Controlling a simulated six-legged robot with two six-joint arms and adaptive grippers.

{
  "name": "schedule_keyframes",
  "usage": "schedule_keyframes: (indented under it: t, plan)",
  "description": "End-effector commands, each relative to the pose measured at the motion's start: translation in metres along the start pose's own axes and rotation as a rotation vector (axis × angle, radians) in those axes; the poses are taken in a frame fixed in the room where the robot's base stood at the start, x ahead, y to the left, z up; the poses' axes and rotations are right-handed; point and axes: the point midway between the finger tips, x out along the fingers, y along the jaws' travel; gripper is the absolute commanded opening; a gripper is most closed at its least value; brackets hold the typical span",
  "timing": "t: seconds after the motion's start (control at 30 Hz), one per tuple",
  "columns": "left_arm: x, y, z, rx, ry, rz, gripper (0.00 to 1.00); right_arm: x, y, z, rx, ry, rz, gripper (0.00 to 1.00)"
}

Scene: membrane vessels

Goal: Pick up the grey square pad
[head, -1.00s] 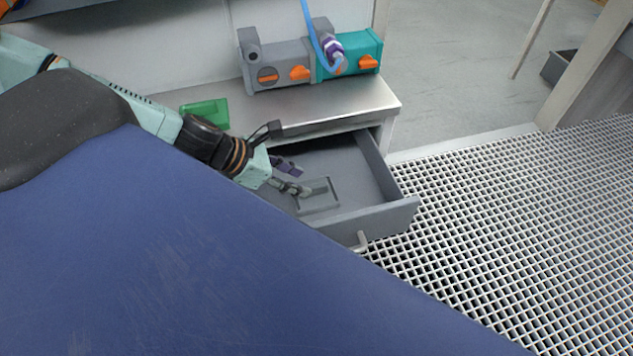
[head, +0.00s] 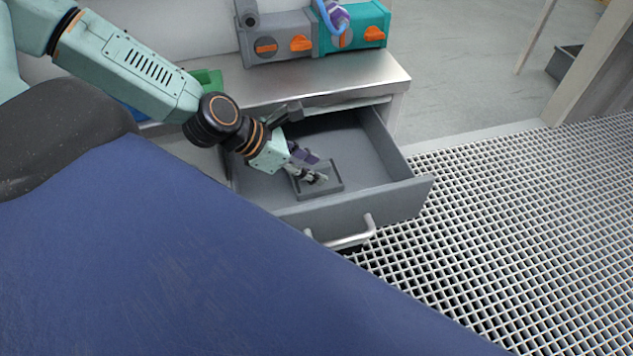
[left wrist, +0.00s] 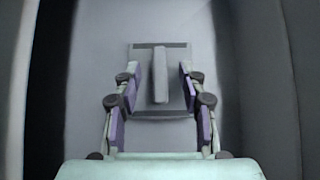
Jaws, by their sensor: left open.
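The grey square pad (head: 333,183) lies flat on the floor of the open grey drawer, with a darker border. In the left wrist view the pad (left wrist: 160,75) lies ahead, with a lighter raised bar along its middle. My left gripper (head: 317,168) reaches down into the drawer over the pad and partly covers it. Its fingers (left wrist: 160,90) are open, one on each side of the bar, with visible gaps between them and it. The height of the fingertips above the pad is hard to tell. My right gripper is not in view.
The drawer (head: 400,196) has raised walls around the gripper and a handle (head: 345,238) in front. The metal counter (head: 330,78) overhangs its back. A green tray (head: 211,80) and a grey and teal unit with orange knobs (head: 300,42) stand on top. Grating floor lies to the right.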

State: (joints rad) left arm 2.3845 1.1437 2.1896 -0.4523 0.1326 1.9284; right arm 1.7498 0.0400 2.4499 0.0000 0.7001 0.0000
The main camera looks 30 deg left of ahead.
Motion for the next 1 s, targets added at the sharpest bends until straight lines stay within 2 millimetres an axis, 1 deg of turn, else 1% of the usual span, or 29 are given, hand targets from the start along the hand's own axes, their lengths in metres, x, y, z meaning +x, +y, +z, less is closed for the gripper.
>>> schedule_keyframes:
  t: [0.03, 0.1, 0.37, 0.83, 1.0]
  plan:
    - [0.0023, 0.0000, -0.0007, 0.001, -0.001, 0.000, 0.41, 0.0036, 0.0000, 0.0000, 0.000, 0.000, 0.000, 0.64]
    - [0.0027, 0.0000, -0.0001, 0.001, -0.001, 0.001, 0.41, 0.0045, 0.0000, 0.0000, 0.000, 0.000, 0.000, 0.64]
    - [0.0020, 0.0001, 0.0008, 0.000, -0.001, 0.001, 0.41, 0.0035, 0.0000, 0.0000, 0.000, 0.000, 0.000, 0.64]
    - [0.0020, 0.0001, 0.0005, 0.000, -0.001, 0.000, 0.01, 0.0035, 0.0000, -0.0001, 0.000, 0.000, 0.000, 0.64]
    - [0.0021, 0.0002, 0.0004, 0.000, -0.001, 0.001, 0.00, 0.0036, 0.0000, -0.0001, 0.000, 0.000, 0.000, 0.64]
